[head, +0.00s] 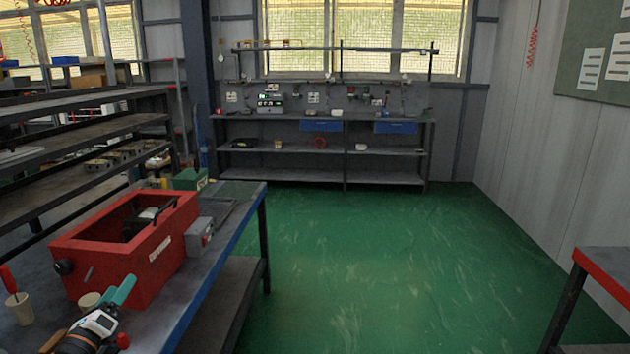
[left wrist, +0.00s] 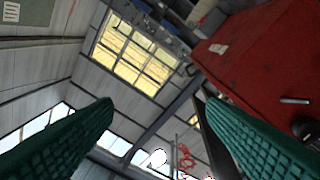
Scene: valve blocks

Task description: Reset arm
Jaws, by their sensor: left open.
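My left gripper (head: 118,293) is at the lower left of the head view, close to the front of a red open-topped box (head: 165,262). In the left wrist view its two green ribbed fingers stand wide apart with nothing between them (left wrist: 160,110). The red box also shows at the upper right of that view (left wrist: 245,60), beside the right-hand finger. A dark part sits inside the box. My right gripper is not in the head view.
The box stands on a blue-edged workbench (head: 215,262), with a grey switch box (head: 200,236) beside it. A cup with a red-handled tool (head: 18,308) is at far left. Shelving (head: 80,122) stands behind. A red-edged table (head: 605,264) is at right; the green floor (head: 390,265) between is clear.

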